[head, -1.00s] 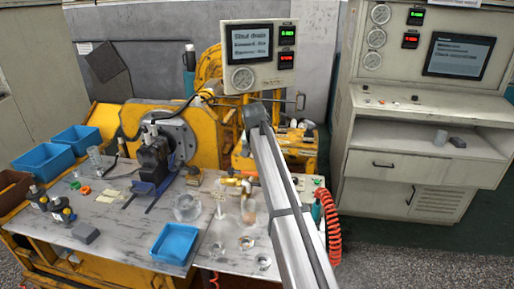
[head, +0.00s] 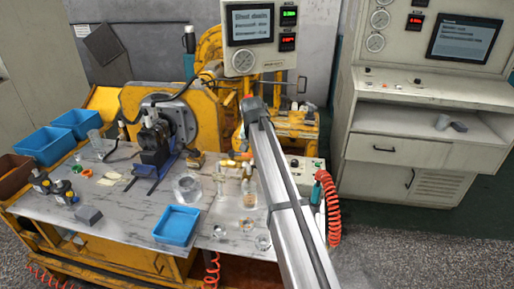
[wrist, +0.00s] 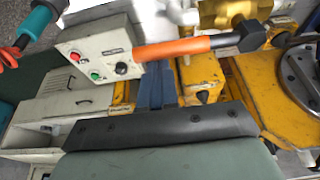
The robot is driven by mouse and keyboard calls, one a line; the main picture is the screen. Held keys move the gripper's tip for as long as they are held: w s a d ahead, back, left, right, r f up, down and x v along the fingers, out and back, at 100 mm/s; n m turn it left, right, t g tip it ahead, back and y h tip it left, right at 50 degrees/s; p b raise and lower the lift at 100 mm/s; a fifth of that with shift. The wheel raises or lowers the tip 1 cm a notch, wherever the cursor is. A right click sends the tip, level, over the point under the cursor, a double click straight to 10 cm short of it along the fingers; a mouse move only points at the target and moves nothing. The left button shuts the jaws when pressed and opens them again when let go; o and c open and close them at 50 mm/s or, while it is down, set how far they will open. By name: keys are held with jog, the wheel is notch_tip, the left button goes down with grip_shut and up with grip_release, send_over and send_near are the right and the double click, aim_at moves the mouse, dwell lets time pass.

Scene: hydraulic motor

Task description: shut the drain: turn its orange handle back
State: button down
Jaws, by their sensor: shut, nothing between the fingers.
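The orange handle (wrist: 172,48) lies nearly level across the upper middle of the wrist view, its dark shaft running right to a black block. In the head view an orange part (head: 240,156), which looks like this handle, shows just left of my arm, above the glassware. My gripper (wrist: 155,70) shows in the wrist view as narrow blue-grey fingers, shut and empty, with tips just below the handle in the picture. I cannot tell whether they touch it. In the head view my arm hides the fingers and part of the drain.
A control box (wrist: 100,55) with green and red buttons stands close to the handle. A glass (head: 249,197), a jar (head: 187,187) and a blue tray (head: 176,225) stand on the table. A red coiled hose (head: 333,210) hangs right of my arm. The yellow motor stand (head: 130,105) is behind.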

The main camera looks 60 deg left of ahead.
jog(key=s+d+m+t+h, duration=0.1)
jog(key=s+m+h, duration=0.1)
jog(key=s+m, duration=0.7)
jog(key=shift+s+d+h, duration=0.35)
jog(key=shift+s+h, duration=0.05)
jog(key=shift+s, duration=1.75)
jog(key=shift+s+a, duration=0.2)
jog(key=shift+s, duration=0.05)
jog(key=w+d, duration=0.3)
notch_tip(320, 180, up, 10)
jog(key=s+a, duration=0.1)
jog(key=a, duration=0.1)
jog(key=shift+s, duration=0.4)
